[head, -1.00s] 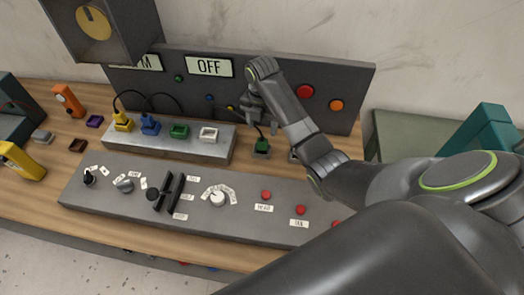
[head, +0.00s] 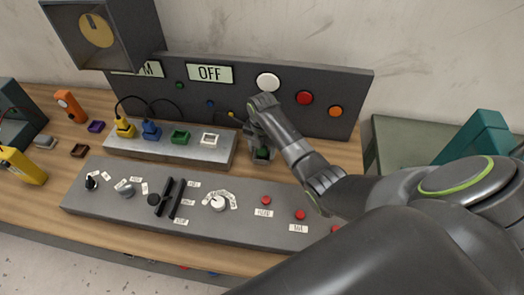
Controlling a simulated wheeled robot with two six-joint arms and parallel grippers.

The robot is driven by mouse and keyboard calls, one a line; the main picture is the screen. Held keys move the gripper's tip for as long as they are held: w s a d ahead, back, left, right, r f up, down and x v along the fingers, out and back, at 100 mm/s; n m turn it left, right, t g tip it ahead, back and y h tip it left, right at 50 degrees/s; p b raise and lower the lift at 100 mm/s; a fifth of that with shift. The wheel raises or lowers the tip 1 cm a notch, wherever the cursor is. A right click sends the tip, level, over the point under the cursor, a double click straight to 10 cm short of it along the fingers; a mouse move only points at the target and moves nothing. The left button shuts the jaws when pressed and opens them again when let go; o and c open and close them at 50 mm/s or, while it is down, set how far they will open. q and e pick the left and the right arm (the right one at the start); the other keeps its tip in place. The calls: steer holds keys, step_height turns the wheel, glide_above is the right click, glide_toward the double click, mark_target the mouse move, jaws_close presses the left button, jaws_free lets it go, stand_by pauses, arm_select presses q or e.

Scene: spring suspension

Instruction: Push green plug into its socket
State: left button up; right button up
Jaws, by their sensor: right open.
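The green plug (head: 262,154) stands upright to the right of the grey socket block, partly hidden by my right gripper. My right gripper (head: 259,145) is open, low over the plug, with its fingers around or beside the plug's top; I cannot tell whether they touch it. The green socket (head: 180,137) is empty on the socket block (head: 150,148), between the blue plug and the white socket. My left gripper is not in view.
A yellow plug (head: 125,128) and a blue plug (head: 151,131) sit on the block's left part, and a white socket (head: 210,139) is at its right. A control panel (head: 105,208) with knobs and levers lies in front. An upright panel (head: 235,95) stands behind.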

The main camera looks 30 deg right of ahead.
steer(key=c, duration=1)
